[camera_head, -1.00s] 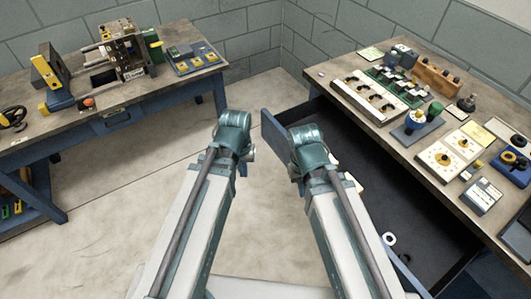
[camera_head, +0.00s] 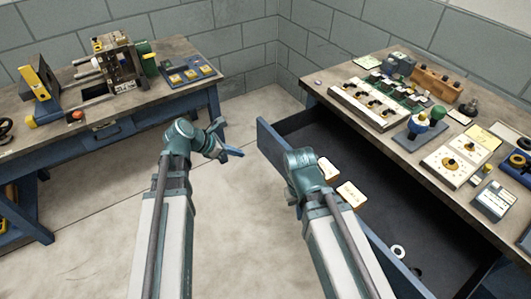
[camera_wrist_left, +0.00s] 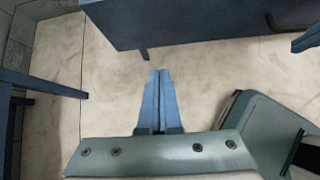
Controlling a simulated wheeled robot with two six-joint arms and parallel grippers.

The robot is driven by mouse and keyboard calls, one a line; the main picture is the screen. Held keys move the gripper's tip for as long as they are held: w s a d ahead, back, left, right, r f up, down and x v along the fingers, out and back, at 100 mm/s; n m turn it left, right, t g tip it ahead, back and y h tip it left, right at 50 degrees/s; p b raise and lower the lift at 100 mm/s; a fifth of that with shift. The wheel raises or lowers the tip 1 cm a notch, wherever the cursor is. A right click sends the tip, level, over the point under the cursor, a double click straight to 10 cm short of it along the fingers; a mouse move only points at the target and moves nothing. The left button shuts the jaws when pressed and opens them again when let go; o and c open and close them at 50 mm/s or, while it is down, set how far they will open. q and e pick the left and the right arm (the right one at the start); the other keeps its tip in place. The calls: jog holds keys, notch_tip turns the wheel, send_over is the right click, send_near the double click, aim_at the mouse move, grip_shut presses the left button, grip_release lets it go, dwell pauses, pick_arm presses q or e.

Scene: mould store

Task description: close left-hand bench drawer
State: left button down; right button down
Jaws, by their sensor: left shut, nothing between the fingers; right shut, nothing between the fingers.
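A bench drawer (camera_head: 335,206) stands pulled well out of the right-hand bench (camera_head: 420,158). Its front is a long blue panel, its inside is dark, and a few small items lie in it. My left gripper (camera_head: 233,152) is shut and empty over open floor, left of the drawer's far front corner and apart from it. In the left wrist view its closed fingers (camera_wrist_left: 160,74) point towards a blue panel (camera_wrist_left: 205,22), which looks like the drawer front. My right wrist (camera_head: 303,168) is over the drawer front; it hides the right fingers and part of the panel.
The benchtop on the right carries several instruments, including a white switch panel (camera_head: 368,104). The left bench (camera_head: 58,134) holds a machine (camera_head: 118,62) and has a shut drawer (camera_head: 120,128). Bare floor (camera_head: 105,220) lies between the benches. Block walls close the back.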

pick_arm(q)
jog(key=b, duration=0.7)
send_near(272, 154)
jog(key=shift+x, duration=2.85)
jog(key=shift+s+d, duration=0.1)
jog(key=shift+d, duration=0.05)
jog(key=w+d, duration=0.5)
jog(key=d, duration=0.2)
jog(key=w+d, duration=0.6)
jog(key=d, duration=0.1)
jog(key=w+d, duration=0.5)
jog(key=d, duration=0.2)
jog(key=shift+w+d, duration=0.15)
jog(key=shift+w, duration=0.15)
jog(key=shift+w+d, duration=0.1)
jog(key=shift+d, duration=0.05)
jog(key=shift+w+d, duration=0.1)
